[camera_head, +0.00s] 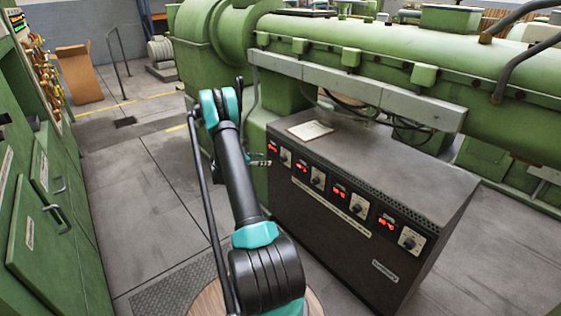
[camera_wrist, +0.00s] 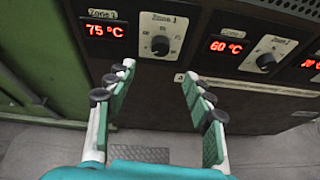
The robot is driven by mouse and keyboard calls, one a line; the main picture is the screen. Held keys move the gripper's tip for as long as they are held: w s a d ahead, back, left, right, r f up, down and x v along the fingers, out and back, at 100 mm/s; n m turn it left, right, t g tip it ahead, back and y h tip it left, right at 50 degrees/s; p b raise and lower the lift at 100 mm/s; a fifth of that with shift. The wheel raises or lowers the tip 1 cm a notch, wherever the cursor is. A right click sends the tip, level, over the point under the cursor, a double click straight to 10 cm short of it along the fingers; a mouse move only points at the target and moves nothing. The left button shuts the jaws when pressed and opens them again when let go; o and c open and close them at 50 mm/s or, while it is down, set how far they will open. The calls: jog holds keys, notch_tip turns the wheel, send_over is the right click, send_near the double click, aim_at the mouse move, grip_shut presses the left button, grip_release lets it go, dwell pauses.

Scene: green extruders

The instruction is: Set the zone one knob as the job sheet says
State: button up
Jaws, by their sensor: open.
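The zone one knob (camera_wrist: 160,45) is a round dark knob on a pale plate labelled Zone 1, upper middle of the wrist view. The red display (camera_wrist: 104,30) to its left reads 75 °C. My gripper (camera_wrist: 158,72) is open, its two green-padded fingers pointing at the panel, tips a little below the knob and either side of it. Nothing is between them. In the head view my gripper (camera_head: 261,161) is at the left end of the control cabinet (camera_head: 440,200), beside the zone one knob (camera_head: 285,157). The job sheet (camera_head: 310,130) lies on the cabinet top; its writing is too small to read.
The zone two knob (camera_wrist: 266,61) and its display (camera_wrist: 227,46), reading 60 °C, are to the right. More knobs follow along the cabinet front. Green machinery (camera_wrist: 35,70) stands close on the left. A green cabinet (camera_head: 50,215) stands across the aisle; the floor between is clear.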

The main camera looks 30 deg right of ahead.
aim_at(282, 159)
jog(key=x, duration=1.2)
jog(key=shift+d+f, duration=0.15)
jog(key=shift+d, duration=0.1)
jog(key=c, duration=1.2)
